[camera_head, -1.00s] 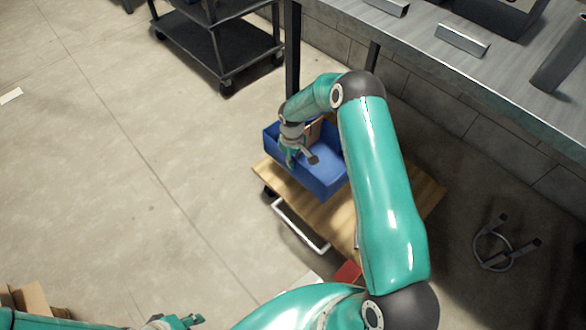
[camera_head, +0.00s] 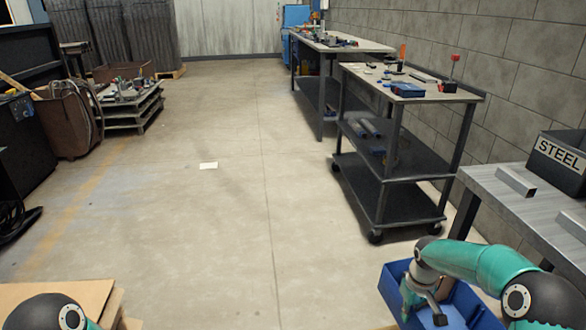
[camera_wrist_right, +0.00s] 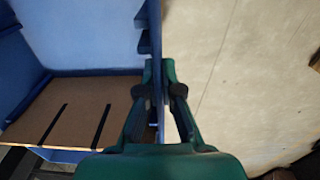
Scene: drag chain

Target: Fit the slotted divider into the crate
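The blue crate (camera_head: 396,272) is at the lower right of the head view, partly covered by my right arm. It also shows at the left of the right wrist view (camera_wrist_right: 85,35). My left gripper is out of view.
A steel bench (camera_head: 515,205) stands right of the crate, beside the wall. A dark shelved cart (camera_head: 395,205) stands behind the crate. Cardboard (camera_head: 70,297) lies at the lower left.

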